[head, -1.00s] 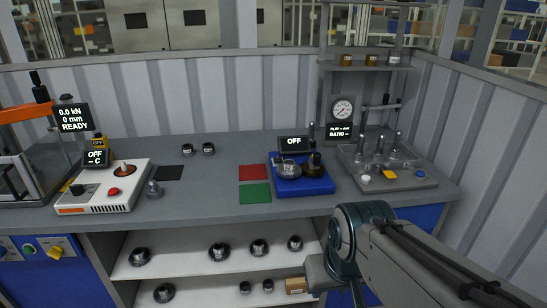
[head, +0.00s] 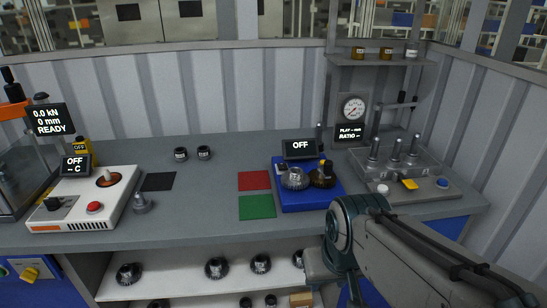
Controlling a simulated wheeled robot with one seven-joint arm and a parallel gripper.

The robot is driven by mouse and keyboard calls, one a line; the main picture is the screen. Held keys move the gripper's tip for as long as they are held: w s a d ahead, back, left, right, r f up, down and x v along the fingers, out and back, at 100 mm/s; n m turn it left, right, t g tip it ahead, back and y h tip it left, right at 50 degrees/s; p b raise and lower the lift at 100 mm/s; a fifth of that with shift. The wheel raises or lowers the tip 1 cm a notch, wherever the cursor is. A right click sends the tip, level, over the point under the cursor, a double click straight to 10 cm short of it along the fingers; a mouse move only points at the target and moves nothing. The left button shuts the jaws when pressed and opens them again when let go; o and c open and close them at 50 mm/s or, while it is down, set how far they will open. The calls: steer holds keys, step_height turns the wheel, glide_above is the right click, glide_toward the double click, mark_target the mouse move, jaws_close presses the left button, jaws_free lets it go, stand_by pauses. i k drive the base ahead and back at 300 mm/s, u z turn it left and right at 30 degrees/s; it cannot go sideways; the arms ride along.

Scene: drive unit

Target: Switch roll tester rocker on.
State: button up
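The likely roll tester is a blue-based unit (head: 318,198) on the bench, right of centre, in the head view. It carries a silver gear-like part (head: 294,178) and a dark brown one (head: 323,174) side by side. The display (head: 299,147) behind it reads OFF. A small dark and light fitting (head: 281,167) at its back left corner may be the rocker; it is too small to tell its position. My arm reaches in from the lower right, its teal joint in front of the bench, right of the blue unit's front.
A grey fixture with upright pins (head: 400,170) stands at the right below a gauge (head: 353,108). Red (head: 254,180) and green (head: 257,207) mats lie left of the tester. A white heater-like unit (head: 84,203) stands at the left.

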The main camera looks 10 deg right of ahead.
mark_target(282, 166)
steer(key=i, duration=0.9)
